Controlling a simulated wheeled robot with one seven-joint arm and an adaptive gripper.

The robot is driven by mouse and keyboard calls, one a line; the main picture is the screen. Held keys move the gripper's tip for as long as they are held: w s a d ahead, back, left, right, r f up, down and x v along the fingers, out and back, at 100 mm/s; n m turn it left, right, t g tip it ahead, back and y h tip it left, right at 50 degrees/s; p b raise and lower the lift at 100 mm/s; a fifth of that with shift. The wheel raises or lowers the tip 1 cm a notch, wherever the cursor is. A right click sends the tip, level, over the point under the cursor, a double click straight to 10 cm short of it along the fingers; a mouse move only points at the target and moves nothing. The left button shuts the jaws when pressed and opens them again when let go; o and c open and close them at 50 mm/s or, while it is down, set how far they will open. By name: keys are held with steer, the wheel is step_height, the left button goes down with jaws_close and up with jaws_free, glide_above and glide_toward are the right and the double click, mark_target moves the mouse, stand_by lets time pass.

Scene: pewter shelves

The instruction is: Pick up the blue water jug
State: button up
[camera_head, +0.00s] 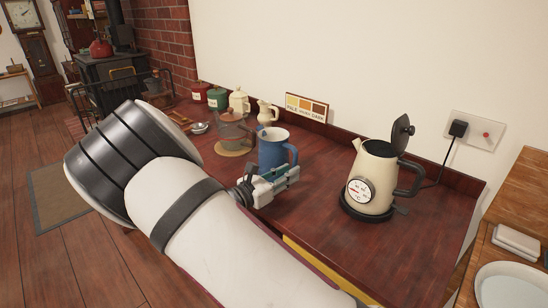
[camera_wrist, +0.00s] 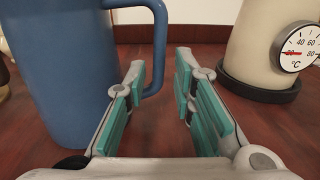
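The blue water jug (camera_head: 271,150) stands upright on the dark red wooden counter (camera_head: 335,245). In the wrist view the jug (camera_wrist: 62,75) fills the left side, and its handle (camera_wrist: 160,45) points right, toward the space ahead of the fingers. My gripper (camera_head: 272,185) is low over the counter, in front of the jug in the head view. In the wrist view my gripper (camera_wrist: 160,85) is open, with a clear gap between its teal pads. The left finger overlaps the jug's lower right side in the picture; I cannot tell whether they touch.
A cream kettle (camera_head: 374,175) with its lid raised stands to the right on a black base; its dial (camera_wrist: 297,47) shows close to my right finger. A glass pot (camera_head: 232,129) on a round mat and several canisters stand behind left. The front right counter is clear.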

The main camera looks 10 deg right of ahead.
steer(key=x, duration=0.3)
steer(key=shift+w+d+f, duration=0.1)
steer(key=shift+w+d, duration=0.05)
steer(key=shift+w, duration=0.05)
jaws_close()
